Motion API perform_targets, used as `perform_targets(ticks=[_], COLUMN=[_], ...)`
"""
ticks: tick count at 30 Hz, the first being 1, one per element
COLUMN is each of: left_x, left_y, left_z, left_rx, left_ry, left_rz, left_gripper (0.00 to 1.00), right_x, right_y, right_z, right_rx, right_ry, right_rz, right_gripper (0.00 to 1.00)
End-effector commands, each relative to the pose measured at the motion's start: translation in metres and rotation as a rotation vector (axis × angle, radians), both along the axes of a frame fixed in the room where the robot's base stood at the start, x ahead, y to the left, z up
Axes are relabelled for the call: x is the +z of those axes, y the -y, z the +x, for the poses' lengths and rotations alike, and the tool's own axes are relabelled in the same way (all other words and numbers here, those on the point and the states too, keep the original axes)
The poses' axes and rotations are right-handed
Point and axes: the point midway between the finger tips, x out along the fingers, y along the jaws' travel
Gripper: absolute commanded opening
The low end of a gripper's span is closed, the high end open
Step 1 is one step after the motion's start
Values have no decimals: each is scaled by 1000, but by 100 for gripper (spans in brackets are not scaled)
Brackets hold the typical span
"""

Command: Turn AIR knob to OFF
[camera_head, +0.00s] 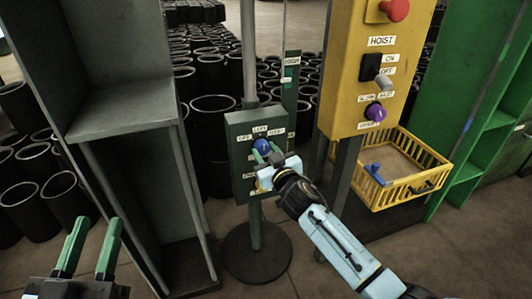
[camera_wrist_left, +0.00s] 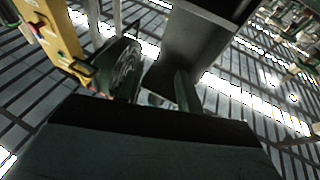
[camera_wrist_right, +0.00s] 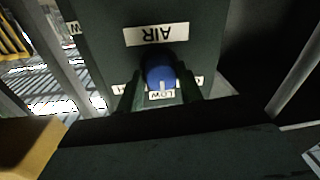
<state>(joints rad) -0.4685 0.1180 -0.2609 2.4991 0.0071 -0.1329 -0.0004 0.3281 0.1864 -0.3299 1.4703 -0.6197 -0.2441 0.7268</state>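The blue AIR knob (camera_head: 263,145) sits on a dark green panel box (camera_head: 240,130) on a post, with OFF, LOW and HIGH labels above it. In the right wrist view the knob (camera_wrist_right: 160,74) lies between my right fingers, below an upside-down AIR label (camera_wrist_right: 160,36). Its white mark points at the LOW label (camera_wrist_right: 162,95). My right gripper (camera_wrist_right: 160,92) appears open, one finger on each side of the knob; contact is not clear. It partly covers the panel in the head view (camera_head: 268,152). My left gripper (camera_head: 90,235) is open and empty, far from the panel.
A yellow HOIST panel (camera_head: 350,90) with a red button and a purple knob stands to the right. A yellow basket (camera_head: 405,190) holds a blue item. A grey shelf unit (camera_head: 120,120) stands at left. Many black sleeves (camera_head: 210,125) fill the floor behind.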

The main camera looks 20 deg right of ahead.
Motion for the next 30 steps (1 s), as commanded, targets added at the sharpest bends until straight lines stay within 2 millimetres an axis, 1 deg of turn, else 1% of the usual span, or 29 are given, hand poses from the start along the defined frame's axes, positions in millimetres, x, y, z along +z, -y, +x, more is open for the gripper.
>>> perform_targets(ticks=[1,4,5,11,17,22,26,30], left_x=[0,0,0,-1,-28,-61,-90,-116], left_y=[0,0,0,0,-3,-10,-18,-27], left_z=[0,0,0,1,6,6,0,-12], left_rx=[0,0,0,1,12,26,38,50], left_ry=[0,0,0,-16,-173,-375,-549,-715], left_rz=[0,0,0,5,55,116,165,212], left_gripper=[36,36,36,36,36,36,36,36], right_x=[0,0,0,0,2,3,3,4], right_y=[0,0,0,0,0,0,0,0], right_z=[0,0,0,0,0,0,0,0], right_rx=[0,0,0,1,1,0,1,1], right_ry=[0,0,0,1,3,7,11,16], right_rz=[0,0,0,-17,-94,-214,-328,-449], right_gripper=[28,15,13,14,14,14,14,14])
